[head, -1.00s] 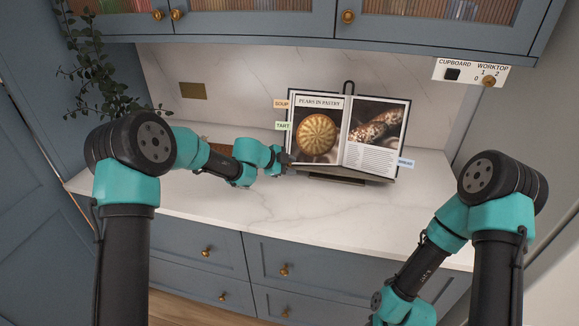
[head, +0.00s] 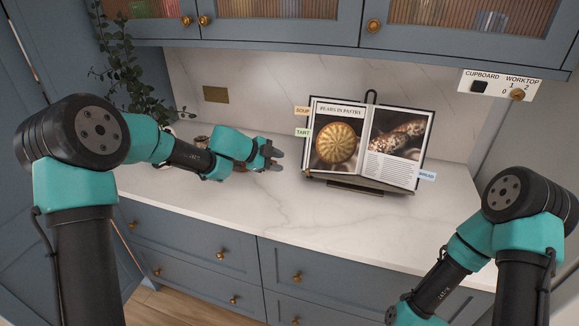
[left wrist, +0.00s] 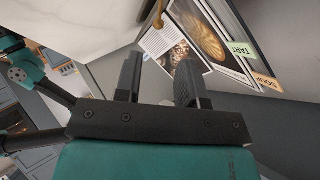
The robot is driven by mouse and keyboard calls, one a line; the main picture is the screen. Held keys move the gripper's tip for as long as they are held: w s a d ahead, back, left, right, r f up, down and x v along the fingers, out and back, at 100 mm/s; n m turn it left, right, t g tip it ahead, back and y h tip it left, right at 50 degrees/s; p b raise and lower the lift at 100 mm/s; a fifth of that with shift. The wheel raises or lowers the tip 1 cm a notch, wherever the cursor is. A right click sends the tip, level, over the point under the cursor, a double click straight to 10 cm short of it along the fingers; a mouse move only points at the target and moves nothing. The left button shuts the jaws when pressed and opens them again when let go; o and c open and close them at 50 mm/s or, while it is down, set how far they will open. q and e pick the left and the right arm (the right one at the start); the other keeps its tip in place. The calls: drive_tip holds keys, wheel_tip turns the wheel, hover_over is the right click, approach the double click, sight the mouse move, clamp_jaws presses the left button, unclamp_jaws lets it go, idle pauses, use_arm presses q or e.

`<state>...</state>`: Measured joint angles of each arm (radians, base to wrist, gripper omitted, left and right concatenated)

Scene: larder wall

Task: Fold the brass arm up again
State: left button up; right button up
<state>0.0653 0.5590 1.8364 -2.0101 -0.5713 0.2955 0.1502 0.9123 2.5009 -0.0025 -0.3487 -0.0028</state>
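An open cookbook (head: 365,140) leans on a dark stand (head: 375,184) on the worktop. A small brass-coloured piece (head: 308,173) shows at the stand's lower left corner, and a brass piece (left wrist: 158,18) shows by the book in the left wrist view. I take these for the brass arm, but cannot make out its full length or angle. My left gripper (head: 276,157) is left of the stand, apart from it. Its fingers (left wrist: 160,80) are spread with nothing between them. My right gripper is out of view below the frame.
Tabs marked SOUP (head: 302,111) and TART (head: 303,132) stick out at the book's left edge. A plant (head: 130,80) stands at the back left. A switch panel (head: 500,86) is at upper right. The front of the worktop (head: 270,205) is clear.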

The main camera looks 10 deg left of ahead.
use_arm(q)
drive_tip(key=shift+v, duration=1.8)
